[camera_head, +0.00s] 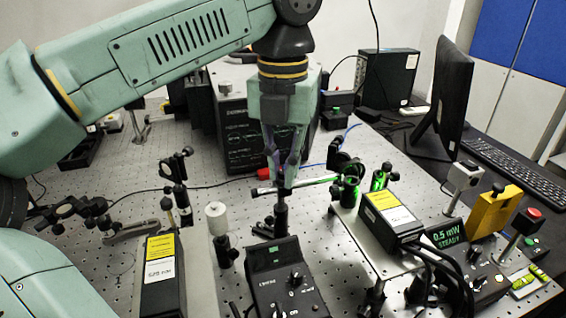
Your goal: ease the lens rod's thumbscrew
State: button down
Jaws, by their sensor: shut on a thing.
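My gripper (284,184) points straight down over the middle of the bench, its fingers closed together around a slim, pale, nearly level rod (318,181). The rod sticks out to both sides of the fingertips, with a dark and white end at the left. A dark upright post (281,217) stands just below the fingertips; I cannot tell whether it touches them. A round dark lens mount (342,163) stands to the right, close to the rod's right end. I cannot make out the lens rod's thumbscrew; the fingers may hide it.
A black control box (287,283) stands in front of the post. A yellow-labelled laser box (393,217) is on a raised plate at right, near a display reading 0.5 mW STEADY (447,237). Another yellow-labelled box (161,273) and a white-topped post (217,222) stand left. A large dark instrument (245,135) is behind.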

jog(key=c, duration=1.6)
grip_release()
